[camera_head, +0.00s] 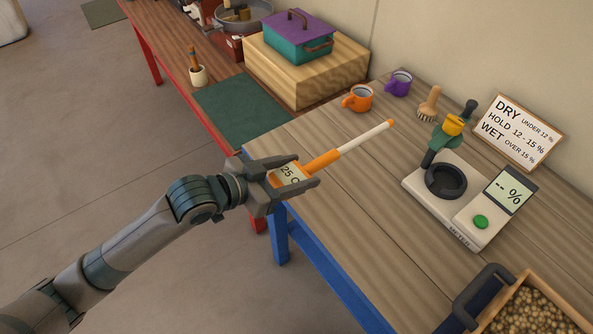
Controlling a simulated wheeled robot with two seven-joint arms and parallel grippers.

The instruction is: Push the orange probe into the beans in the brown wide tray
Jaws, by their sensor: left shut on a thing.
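The orange probe (321,161) has a display reading "25 C", a long white rod and an orange tip. My left gripper (306,172) is shut on its display body at the front left edge of the wooden table. The rod points up and right over the table, away from the beans. The brown wide tray (481,321) is at the bottom right, cut off by the picture edge. Light brown beans (530,315) fill its visible part. A dark handle (484,295) stands at its left end. My right gripper is not in view.
A white moisture meter (462,228) with a black cup and green button stands between the probe and the picture's right side. Orange (357,98) and purple (398,82) mugs, a brush (429,104) and a sign (518,132) stand behind. The table's middle is clear.

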